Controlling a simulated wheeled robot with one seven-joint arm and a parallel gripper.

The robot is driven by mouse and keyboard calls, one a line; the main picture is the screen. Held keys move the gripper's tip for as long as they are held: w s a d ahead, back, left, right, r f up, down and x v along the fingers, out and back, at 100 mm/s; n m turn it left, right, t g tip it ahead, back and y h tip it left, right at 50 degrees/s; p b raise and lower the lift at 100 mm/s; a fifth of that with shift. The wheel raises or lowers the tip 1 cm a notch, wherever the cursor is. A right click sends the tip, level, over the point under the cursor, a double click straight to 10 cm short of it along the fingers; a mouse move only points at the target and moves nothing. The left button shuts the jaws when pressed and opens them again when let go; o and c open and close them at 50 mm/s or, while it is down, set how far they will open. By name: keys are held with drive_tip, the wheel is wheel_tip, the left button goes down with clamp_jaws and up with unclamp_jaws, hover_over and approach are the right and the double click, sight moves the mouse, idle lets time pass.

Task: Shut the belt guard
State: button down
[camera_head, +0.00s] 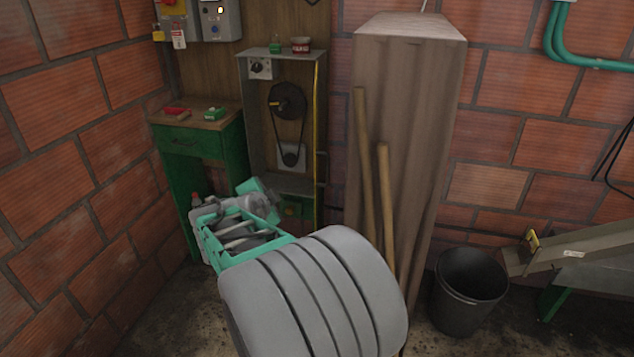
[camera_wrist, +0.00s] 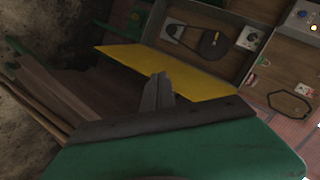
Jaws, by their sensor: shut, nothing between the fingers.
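The belt guard stands open. In the wrist view it is a yellow panel (camera_wrist: 185,75) sticking out from the edge of the grey belt cabinet (camera_wrist: 222,20). In the head view it shows nearly edge-on as a thin yellow strip (camera_head: 318,115) on the right of the cabinet (camera_head: 243,110). The black belt and pulleys (camera_head: 288,105) inside are exposed. My gripper (camera_wrist: 158,92) is shut and empty, its fingertips in front of the panel's lower edge in the wrist view; I cannot tell whether they touch. In the head view my arm hides its fingertips.
A green cabinet (camera_head: 203,150) with small boxes on top stands left of the belt cabinet. Wooden poles (camera_head: 385,200) lean against a tall brown column (camera_head: 410,100) at right. A black bucket (camera_head: 468,292) and a metal chute (camera_head: 580,245) stand further right.

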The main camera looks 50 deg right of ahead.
drive_tip(key=s+d+m+g+h+b, duration=0.1)
drive_tip(key=s+d+m+h+b, duration=0.35)
drive_tip(key=d+m+h, duration=0.65)
drive_tip(key=w+d+n+y+p, duration=0.1)
drive_tip(key=w+d+y+p, duration=0.2)
drive_tip(key=d, duration=0.9)
drive_tip(key=w+a, duration=0.1)
drive_tip(key=w+a+y, duration=0.1)
drive_tip(key=w, duration=0.1)
drive_tip(key=shift+r+n, duration=0.3)
drive_tip(key=shift+r, duration=0.1)
drive_tip(key=shift+b, duration=0.35)
